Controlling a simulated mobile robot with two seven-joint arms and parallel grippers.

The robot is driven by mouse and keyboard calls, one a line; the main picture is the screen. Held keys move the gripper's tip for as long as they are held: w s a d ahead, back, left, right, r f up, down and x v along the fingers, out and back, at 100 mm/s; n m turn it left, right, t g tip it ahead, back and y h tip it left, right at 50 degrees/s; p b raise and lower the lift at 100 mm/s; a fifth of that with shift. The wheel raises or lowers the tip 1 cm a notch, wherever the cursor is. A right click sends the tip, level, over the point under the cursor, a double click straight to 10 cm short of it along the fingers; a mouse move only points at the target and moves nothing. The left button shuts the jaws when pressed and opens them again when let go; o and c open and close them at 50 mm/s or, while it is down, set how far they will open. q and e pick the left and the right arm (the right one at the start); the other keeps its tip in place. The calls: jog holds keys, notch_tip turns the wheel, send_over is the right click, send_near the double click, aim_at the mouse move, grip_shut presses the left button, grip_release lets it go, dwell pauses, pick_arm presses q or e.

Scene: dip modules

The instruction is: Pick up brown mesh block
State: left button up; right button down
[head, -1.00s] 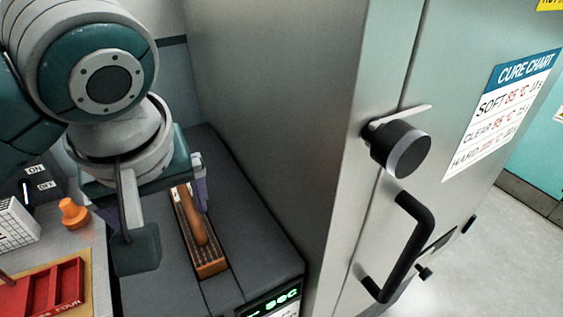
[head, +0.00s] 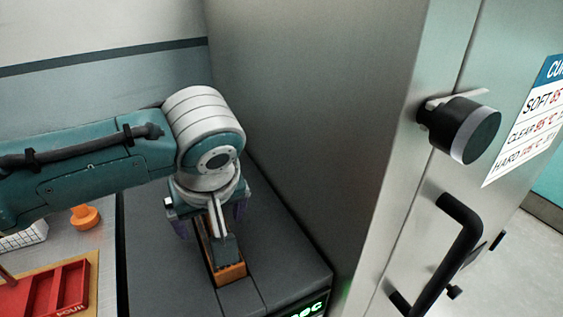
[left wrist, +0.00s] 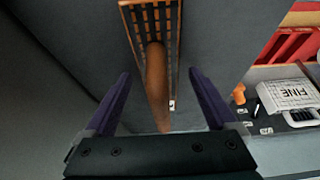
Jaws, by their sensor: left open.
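The brown mesh block (head: 231,274) lies on the dark grey top of a unit beside the tall metal cabinet. In the head view my left arm covers much of it. In the left wrist view the slotted mesh face of the block (left wrist: 172,20) is at the top, and its rounded brown handle (left wrist: 157,85) runs down between my fingers. My left gripper (head: 210,222) is over the block with its purple fingers apart, one on each side. In the left wrist view the open left gripper (left wrist: 159,74) shows a gap on both sides of the handle. My right gripper is not in view.
The tall metal cabinet (head: 320,120) with black knob (head: 466,130) and handle (head: 455,240) stands close on the right. A red tray (head: 45,290), an orange knob-shaped piece (head: 85,217) and a white box (left wrist: 290,95) are on the bench at left.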

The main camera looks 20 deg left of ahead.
pick_arm(q)
jog(key=shift+a+f, duration=0.1)
jog(key=shift+f, duration=0.2)
jog(key=shift+c, duration=0.3)
grip_shut()
jog(key=shift+w, duration=0.1)
dwell(0.5)
